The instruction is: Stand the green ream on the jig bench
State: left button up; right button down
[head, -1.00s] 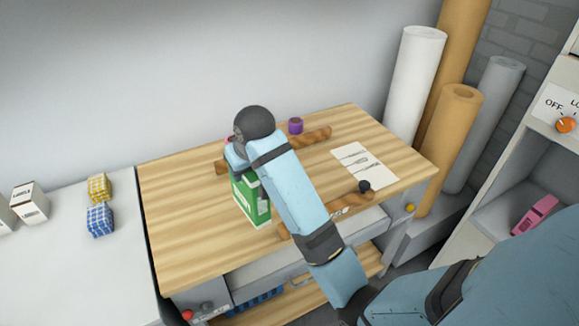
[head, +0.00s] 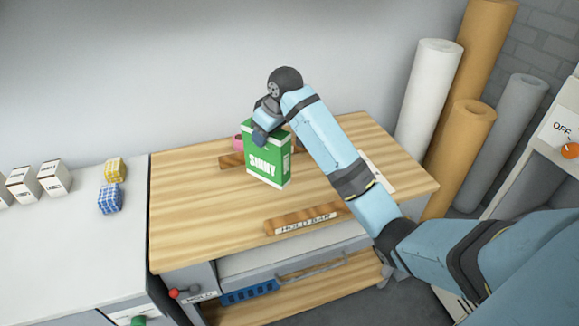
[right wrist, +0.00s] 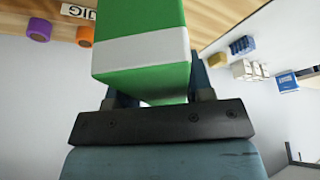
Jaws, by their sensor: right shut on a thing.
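The green ream (head: 267,163) has a white band and the word SHINY on its side. It is upright in the head view, over the middle of the wooden jig bench (head: 205,205). My right gripper (head: 268,132) is shut on its upper part. In the right wrist view the ream (right wrist: 150,70) fills the space between the fingers (right wrist: 160,92). I cannot tell whether its base touches the bench top or hangs a little above it. My left gripper is not in view.
A wooden strip (head: 231,161) and a pink roll (head: 238,142) lie behind the ream. A labelled wooden strip (head: 290,220) lies along the front edge. A white table (head: 60,240) with small boxes adjoins on the left; tall rolls (head: 428,100) stand at right.

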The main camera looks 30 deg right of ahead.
jog(key=w+d+r+n+p, duration=0.2)
jog(key=w+d+r, duration=0.2)
jog(key=d+r, duration=0.55)
notch_tip(320, 180, down, 21)
jog(key=d, duration=0.2)
jog(key=shift+f+y, duration=0.2)
jog(key=shift+y, duration=0.1)
jog(key=shift+s, duration=0.1)
jog(key=c, duration=0.5)
grip_release()
jog(key=shift+s+f, duration=0.1)
jog(key=shift+f, duration=0.05)
